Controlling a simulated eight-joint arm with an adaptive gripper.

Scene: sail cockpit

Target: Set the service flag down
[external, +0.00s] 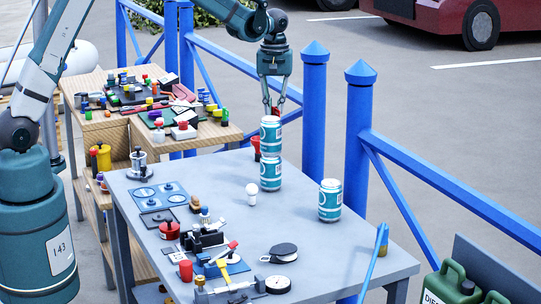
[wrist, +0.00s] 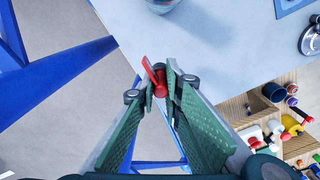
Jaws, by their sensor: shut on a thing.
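My gripper (external: 274,108) is above the far end of the grey table (external: 300,232), behind the stacked cans in the external view. In the wrist view its fingers (wrist: 160,85) are shut on a small red piece, which I take to be the service flag (wrist: 155,76). The flag has a thin flat part and a rounded part. A bit of red shows between the fingers in the external view, partly hidden by the upper can. In the wrist view the flag appears near the table's edge, with pavement below.
Two teal-and-white cans (external: 270,134) are stacked close to my gripper; a third can (external: 330,200) stands nearer. A white bulb-shaped piece (external: 252,194) stands between. Blue posts (external: 314,120) rise beyond the table. Devices crowd the left and front; the table's middle is mostly clear.

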